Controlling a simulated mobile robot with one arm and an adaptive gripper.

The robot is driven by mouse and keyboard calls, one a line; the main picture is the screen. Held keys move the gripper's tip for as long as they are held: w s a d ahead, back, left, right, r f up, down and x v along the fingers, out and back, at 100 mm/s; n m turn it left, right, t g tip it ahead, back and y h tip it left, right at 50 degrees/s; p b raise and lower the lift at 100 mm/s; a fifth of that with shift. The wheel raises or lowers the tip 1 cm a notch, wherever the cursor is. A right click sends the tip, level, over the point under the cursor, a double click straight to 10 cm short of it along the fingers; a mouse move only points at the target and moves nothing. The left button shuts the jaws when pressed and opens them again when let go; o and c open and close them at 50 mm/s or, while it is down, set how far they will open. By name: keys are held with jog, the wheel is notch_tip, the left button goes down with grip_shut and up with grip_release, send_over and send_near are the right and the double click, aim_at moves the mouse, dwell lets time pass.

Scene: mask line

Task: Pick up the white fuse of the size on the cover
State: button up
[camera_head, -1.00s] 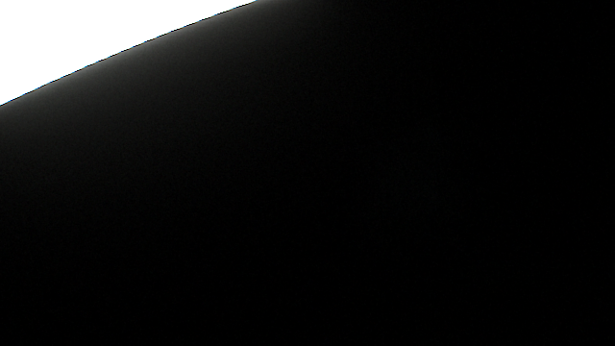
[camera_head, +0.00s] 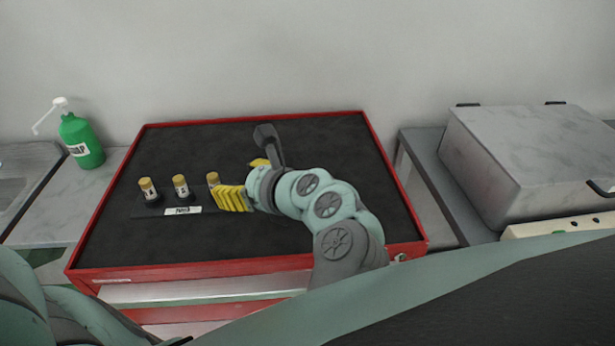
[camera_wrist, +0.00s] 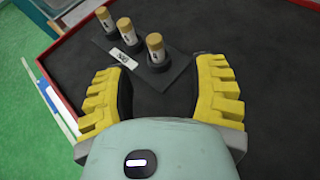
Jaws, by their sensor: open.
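Three white fuses with brass-yellow caps stand upright in a row on a dark holder (camera_head: 150,212): the left fuse (camera_head: 149,190), the middle fuse (camera_head: 181,187) and the right fuse (camera_head: 213,181). A white label (camera_head: 182,210) with dark writing, too small to read surely, is on the holder's front. My gripper (camera_head: 236,178) has yellow ribbed fingers and is open, close to the right fuse. In the wrist view my gripper (camera_wrist: 160,68) has nothing between its fingers; the nearest fuse (camera_wrist: 156,48) stands just beyond the fingertips, roughly centred. I cannot identify a cover showing a size.
The holder is on a dark mat in a red-rimmed cabinet top (camera_head: 255,122). Its right and back areas are mostly clear. A green soap bottle (camera_head: 82,140) stands to the left. A grey lidded metal box (camera_head: 530,150) sits on a table to the right.

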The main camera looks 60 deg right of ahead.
aim_at(214, 177)
jog(key=x, duration=0.3)
jog(key=shift+w, duration=0.1)
jog(key=shift+a+r+p+x, duration=0.1)
jog(key=shift+p+x, duration=0.3)
jog(key=shift+x, duration=0.35)
jog(key=shift+a+r+p+x, duration=0.15)
jog(key=shift+p+x, duration=0.3)
jog(key=shift+x, duration=0.3)
jog(key=shift+a+r+p+x, duration=0.1)
jog(key=shift+p+x, duration=0.3)
jog(key=shift+x, duration=0.35)
jog(key=shift+w+f, duration=0.3)
jog(key=shift+w, duration=0.2)
jog(key=shift+o, duration=0.2)
grip_shut()
